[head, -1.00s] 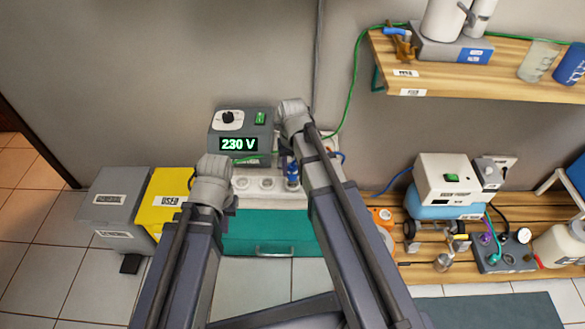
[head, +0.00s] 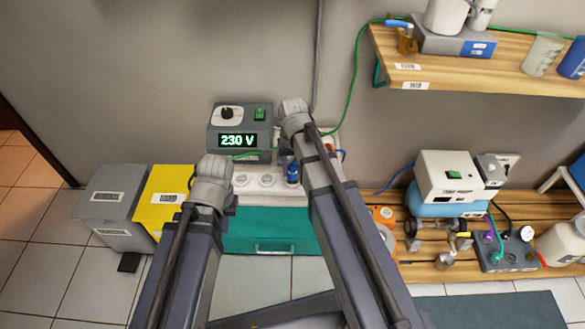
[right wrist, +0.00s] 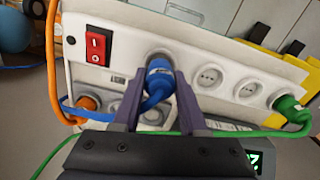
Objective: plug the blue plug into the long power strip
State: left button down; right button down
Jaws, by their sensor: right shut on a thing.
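The long white power strip (right wrist: 225,58) with a red switch (right wrist: 98,46) lies across the right wrist view. In the head view its sockets (head: 255,180) show in front of the grey 230 V box. The blue plug (right wrist: 158,78) is between the fingers of my right gripper (right wrist: 158,105), which is shut on it. The plug stands against the strip's face, in the row with the open sockets; I cannot tell how deep it sits. Its blue body also shows in the head view (head: 292,173). My left gripper (head: 208,185) is beside the strip's left end, its fingers hidden.
The 230 V box (head: 240,130) stands behind the strip. A yellow box (head: 163,205) and grey box (head: 113,205) are at left, a wooden bench (head: 420,270) at right.

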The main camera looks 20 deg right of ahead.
aim_at(293, 165)
jog(key=shift+f+b, duration=0.95)
dwell(0.5)
jog(key=shift+c, duration=1.8)
grip_release()
jog(key=shift+r, duration=0.1)
notch_tip(293, 165, up, 8)
jog(key=p, duration=0.8)
jog(key=s+a+n+h, duration=0.1)
jog(key=s+a+n, duration=0.4)
jog(key=s+a, duration=0.7)
notch_tip(293, 165, up, 26)
jog(key=s+d+p, duration=0.1)
jog(key=s+p, duration=0.1)
jog(key=p, duration=2.4)
jog(key=shift+s+d, duration=0.15)
jog(key=shift+d, duration=0.1)
